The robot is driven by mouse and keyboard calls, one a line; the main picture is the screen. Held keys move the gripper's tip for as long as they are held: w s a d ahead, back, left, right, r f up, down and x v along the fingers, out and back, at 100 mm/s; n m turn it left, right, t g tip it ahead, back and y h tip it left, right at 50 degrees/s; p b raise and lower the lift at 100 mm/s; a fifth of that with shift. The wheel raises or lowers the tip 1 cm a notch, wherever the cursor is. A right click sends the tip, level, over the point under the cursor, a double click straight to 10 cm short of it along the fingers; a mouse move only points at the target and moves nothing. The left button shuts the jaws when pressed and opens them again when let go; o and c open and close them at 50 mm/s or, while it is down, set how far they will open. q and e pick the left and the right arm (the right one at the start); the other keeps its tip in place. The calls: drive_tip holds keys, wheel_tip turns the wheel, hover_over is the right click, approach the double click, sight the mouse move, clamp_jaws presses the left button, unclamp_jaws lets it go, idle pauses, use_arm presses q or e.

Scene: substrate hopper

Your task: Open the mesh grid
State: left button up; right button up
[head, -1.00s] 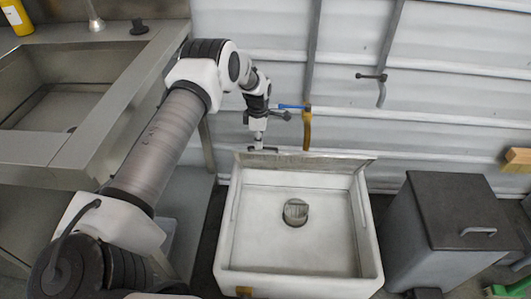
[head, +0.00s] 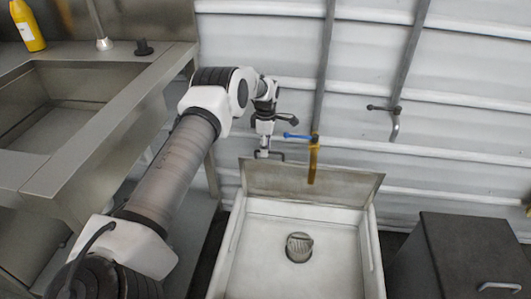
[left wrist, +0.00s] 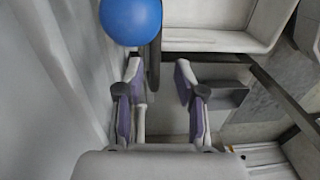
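The mesh grid (head: 315,184) appears as a flat grey-brown panel standing up along the back edge of the white basin (head: 231,250), so the basin lies uncovered. My left gripper (head: 268,154) is at the panel's upper left corner; whether it touches the panel cannot be told. In the left wrist view, the left gripper (left wrist: 161,92) has its two fingers clearly apart with nothing held between them. The grid cannot be made out in that view. My right gripper is in neither view.
A tap with a blue handle (head: 298,136) is on the wall just right of my left gripper; a large blue ball (left wrist: 130,20) shows close by in the wrist view. A drain (head: 299,247) is in the basin. A dark bin (head: 465,252) stands right, a steel sink (head: 75,115) left.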

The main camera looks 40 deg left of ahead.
use_arm(q)
wheel_tip(320, 180, up, 10)
drive_tip(key=shift+w+f, duration=0.25)
drive_tip(key=shift+w, duration=0.05)
